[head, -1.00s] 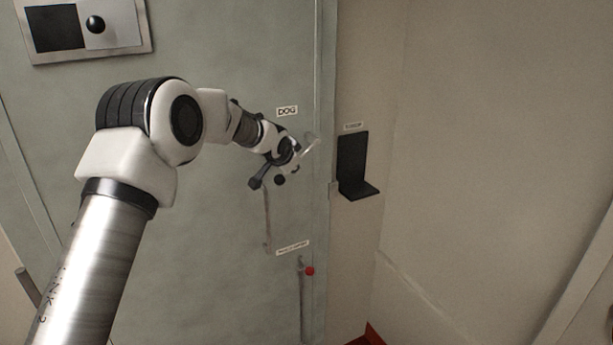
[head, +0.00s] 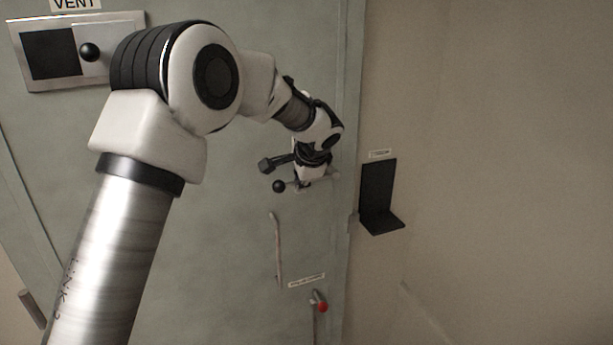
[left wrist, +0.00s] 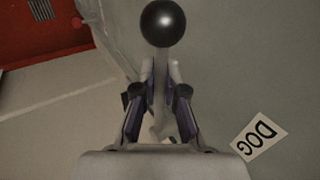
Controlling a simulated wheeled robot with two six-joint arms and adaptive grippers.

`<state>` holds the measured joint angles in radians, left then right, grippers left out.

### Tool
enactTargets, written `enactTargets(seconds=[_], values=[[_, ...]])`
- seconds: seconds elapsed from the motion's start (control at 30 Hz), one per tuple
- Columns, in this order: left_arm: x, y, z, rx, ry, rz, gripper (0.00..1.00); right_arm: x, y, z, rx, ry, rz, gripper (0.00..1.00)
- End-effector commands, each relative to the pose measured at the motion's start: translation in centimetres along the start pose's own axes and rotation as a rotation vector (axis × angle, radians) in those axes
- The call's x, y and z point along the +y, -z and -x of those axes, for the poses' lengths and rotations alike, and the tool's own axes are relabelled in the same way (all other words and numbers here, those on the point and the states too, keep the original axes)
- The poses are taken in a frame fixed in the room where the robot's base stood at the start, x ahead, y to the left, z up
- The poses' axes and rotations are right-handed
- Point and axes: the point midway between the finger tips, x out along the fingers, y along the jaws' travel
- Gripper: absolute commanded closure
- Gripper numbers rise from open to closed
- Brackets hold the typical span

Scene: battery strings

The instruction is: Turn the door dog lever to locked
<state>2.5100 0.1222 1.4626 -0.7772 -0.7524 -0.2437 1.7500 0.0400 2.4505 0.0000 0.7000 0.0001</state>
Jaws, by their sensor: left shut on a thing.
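The dog lever is a pale bar with a black ball knob (head: 279,186) at its left end. It lies close to level across the grey-green door (head: 220,240), its right end slightly higher. My left gripper (head: 304,183) is shut on the lever, to the right of the knob. In the left wrist view the black knob (left wrist: 163,22) stands just beyond the fingertips, and the pale bar runs between the fingers (left wrist: 163,80). A DOG label (left wrist: 262,135) shows there on the door. The lever's pivot is mostly hidden by my gripper. My right gripper is not in view.
A vent panel with a black knob (head: 89,52) is at the upper left. A thin pale handle (head: 277,250) and a red-tipped lever (head: 321,307) are below on the door. A black L-shaped bracket (head: 380,200) is on the wall to the right.

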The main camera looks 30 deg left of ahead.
Motion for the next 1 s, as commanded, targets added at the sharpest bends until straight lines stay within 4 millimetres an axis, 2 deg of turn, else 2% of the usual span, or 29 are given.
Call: enactTargets(seconds=[0.1, 0.57, 0.6, 0.63, 0.67, 1.0], values=[[-0.5, 0.06, 0.6, -0.018, 0.005, -0.015, 1.0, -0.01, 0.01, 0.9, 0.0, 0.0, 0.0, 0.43], [-0.55, 0.03, 0.63, -0.029, 0.007, -0.022, 1.0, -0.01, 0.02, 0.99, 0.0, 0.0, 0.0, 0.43], [-0.56, 0.03, 0.64, -0.029, 0.007, -0.022, 0.8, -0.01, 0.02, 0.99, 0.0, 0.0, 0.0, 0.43], [-0.55, 0.03, 0.63, -0.029, 0.006, -0.022, 0.69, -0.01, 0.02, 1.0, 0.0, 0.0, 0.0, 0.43], [-0.52, 0.03, 0.61, -0.029, 0.006, -0.022, 0.64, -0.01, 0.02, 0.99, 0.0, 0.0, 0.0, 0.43], [-0.36, 0.03, 0.83, -0.03, 0.003, -0.022, 0.64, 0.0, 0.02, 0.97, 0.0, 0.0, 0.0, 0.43]])
